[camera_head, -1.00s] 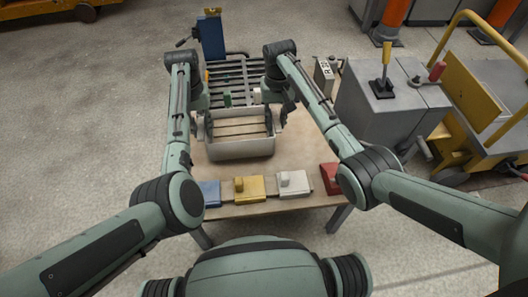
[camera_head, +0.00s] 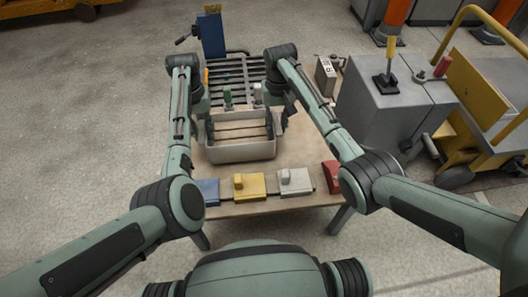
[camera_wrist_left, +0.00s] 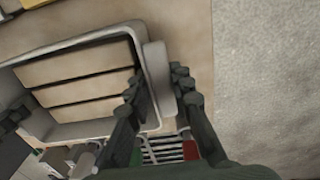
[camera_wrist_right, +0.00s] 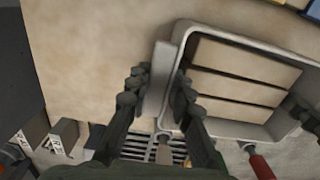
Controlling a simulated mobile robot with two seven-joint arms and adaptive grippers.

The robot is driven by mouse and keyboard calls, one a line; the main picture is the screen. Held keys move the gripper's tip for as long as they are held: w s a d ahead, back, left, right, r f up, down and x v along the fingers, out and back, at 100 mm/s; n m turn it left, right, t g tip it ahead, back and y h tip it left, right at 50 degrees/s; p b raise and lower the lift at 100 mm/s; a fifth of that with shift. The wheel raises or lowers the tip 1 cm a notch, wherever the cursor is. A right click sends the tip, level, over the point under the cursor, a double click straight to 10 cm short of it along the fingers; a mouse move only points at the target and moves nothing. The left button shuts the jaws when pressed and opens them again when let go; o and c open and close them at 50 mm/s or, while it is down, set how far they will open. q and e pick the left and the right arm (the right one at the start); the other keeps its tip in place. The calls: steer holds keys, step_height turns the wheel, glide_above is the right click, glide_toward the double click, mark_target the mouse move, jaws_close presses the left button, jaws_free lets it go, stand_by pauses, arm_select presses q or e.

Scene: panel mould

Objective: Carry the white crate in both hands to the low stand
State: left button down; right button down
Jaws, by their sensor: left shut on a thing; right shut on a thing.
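The white crate (camera_head: 240,152) is an open box with wood-coloured strips across its inside, level, over the middle of the wooden table. My left gripper (camera_head: 208,128) is shut on its left end wall, and my right gripper (camera_head: 275,122) on its right end wall. In the left wrist view, the left fingers (camera_wrist_left: 158,85) clamp a pale upright tab of the crate (camera_wrist_left: 138,30). In the right wrist view, the right fingers (camera_wrist_right: 157,88) clamp the matching tab of the crate (camera_wrist_right: 240,42). I cannot tell whether the crate touches the table.
Blue, yellow (camera_head: 251,186), white (camera_head: 295,182) and red (camera_head: 332,176) blocks line the near table edge (camera_head: 270,207). A roller rack (camera_head: 238,75) with upright handles lies behind the crate. A grey cabinet (camera_head: 375,115) and yellow cart stand right. Floor at left is clear.

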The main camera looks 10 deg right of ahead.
arm_select(q)
steer(key=shift+w+a+f+b, duration=0.1)
steer(key=shift+f+b, duration=0.4)
steer(key=shift+f, duration=0.05)
arm_select(e)
steer(key=shift+w+d+f, duration=0.1)
steer(key=shift+f, duration=0.45)
arm_select(q)
steer(key=c, duration=1.8)
jaws_free()
steer(key=shift+f, duration=0.2)
arm_select(e)
steer(key=c, duration=1.8)
jaws_free()
steer(key=shift+f, duration=0.2)
arm_select(q)
steer(key=o, duration=0.5)
steer(key=shift+r, duration=0.1)
steer(key=shift+c, duration=0.2)
arm_select(e)
steer(key=o, duration=0.5)
steer(key=shift+r, duration=0.15)
steer(key=shift+c, duration=0.2)
arm_select(q)
step_height(320, 180, up, 12)
arm_select(e)
step_height(320, 180, up, 12)
